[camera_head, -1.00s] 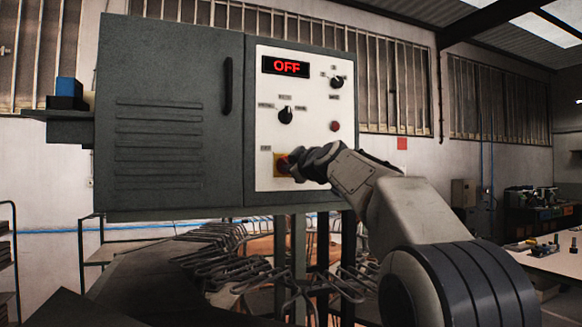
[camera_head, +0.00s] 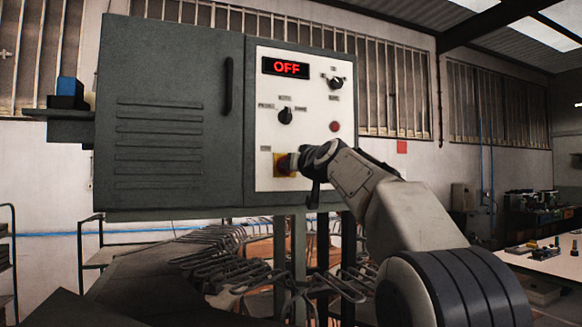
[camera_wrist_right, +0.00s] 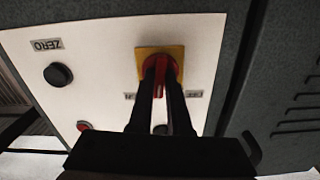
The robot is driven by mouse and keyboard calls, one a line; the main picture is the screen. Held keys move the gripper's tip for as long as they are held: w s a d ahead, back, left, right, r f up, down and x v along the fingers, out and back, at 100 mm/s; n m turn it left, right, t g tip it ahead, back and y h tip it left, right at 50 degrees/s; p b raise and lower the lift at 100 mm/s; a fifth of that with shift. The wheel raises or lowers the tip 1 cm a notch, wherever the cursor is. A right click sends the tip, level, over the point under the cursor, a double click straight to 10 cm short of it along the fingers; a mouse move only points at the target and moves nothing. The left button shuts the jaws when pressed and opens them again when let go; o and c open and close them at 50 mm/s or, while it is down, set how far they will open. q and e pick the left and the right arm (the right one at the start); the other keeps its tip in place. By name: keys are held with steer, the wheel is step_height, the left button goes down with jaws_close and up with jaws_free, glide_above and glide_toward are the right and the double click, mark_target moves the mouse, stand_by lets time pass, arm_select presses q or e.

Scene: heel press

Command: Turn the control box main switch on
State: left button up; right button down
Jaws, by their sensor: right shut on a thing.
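The control box (camera_head: 170,110) is dark grey with a white panel (camera_head: 268,120) on its right part. Its red display (camera_head: 286,67) reads OFF. The main switch (camera_head: 281,165) is a red knob on a yellow square plate at the panel's lower left. My right gripper (camera_head: 292,162) is at the switch, partly hiding it in the head view. In the right wrist view the two dark fingers of my right gripper (camera_wrist_right: 160,80) are shut on the red knob of the main switch (camera_wrist_right: 158,62). My left gripper is not in view.
Two black selector knobs (camera_head: 286,116) (camera_head: 336,82) and a red button (camera_head: 335,126) sit on the panel above my right gripper. Several metal hanger-like racks (camera_head: 230,268) stand below the box. A workbench (camera_head: 548,262) is at the right.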

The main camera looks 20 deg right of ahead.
steer(key=shift+m+p, duration=0.35)
steer(key=shift+m, duration=3.25)
steer(key=c, duration=0.9)
jaws_free()
steer(key=shift+d, duration=0.1)
steer(key=shift+o, duration=0.2)
steer(key=shift+s, duration=0.1)
steer(key=s+b, duration=0.5)
steer(key=s, duration=0.5)
steer(key=shift+s+d+b, duration=0.15)
steer(key=shift+b, duration=0.15)
